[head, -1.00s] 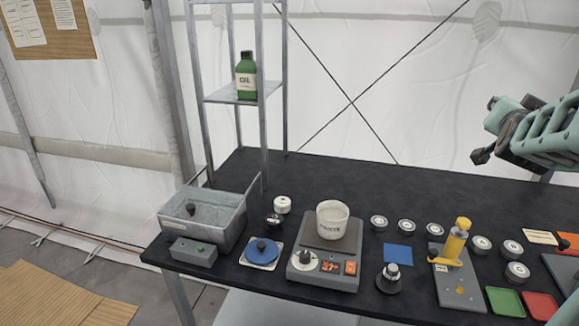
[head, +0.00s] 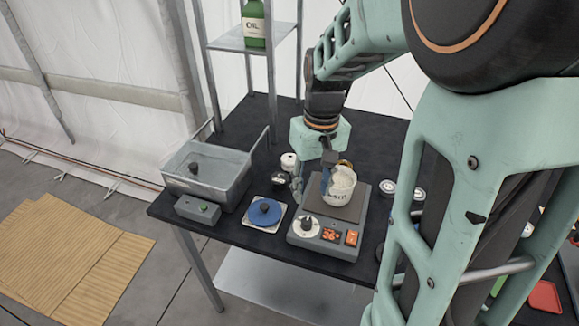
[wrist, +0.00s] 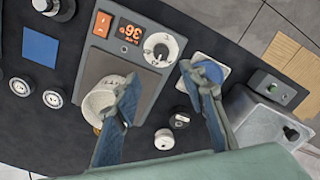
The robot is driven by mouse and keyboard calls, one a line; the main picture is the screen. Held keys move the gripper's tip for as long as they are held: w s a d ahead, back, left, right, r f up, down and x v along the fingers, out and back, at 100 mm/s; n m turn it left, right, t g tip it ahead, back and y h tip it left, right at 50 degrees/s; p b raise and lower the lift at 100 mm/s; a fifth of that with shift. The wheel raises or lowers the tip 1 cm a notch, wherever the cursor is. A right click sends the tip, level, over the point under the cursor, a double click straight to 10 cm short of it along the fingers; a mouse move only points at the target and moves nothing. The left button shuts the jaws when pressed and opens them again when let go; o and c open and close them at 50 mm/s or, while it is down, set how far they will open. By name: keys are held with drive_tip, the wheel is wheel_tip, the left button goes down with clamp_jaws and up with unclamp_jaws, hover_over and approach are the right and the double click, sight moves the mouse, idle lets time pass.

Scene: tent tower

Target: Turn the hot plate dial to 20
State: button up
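The grey hot plate (head: 297,243) stands near the table's front edge, with a white dial (head: 306,226) with a dark knob on its front left. The dial also shows in the wrist view (wrist: 160,49). A white cup (head: 340,188) sits on the plate. My gripper (head: 312,180) is open and empty, above and behind the dial, fingers pointing down. In the wrist view its blue fingers (wrist: 162,85) are spread wide, one overlapping the cup.
Small jars (head: 289,162) stand behind. A shelf with a green oil bottle (head: 253,25) is at the back.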

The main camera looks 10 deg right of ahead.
sight(307, 221)
drive_tip(key=f, duration=1)
drive_tip(key=shift+s+a+f, duration=0.25)
drive_tip(key=shift+a+f, duration=0.05)
drive_tip(key=shift+f, duration=0.1)
clamp_jaws()
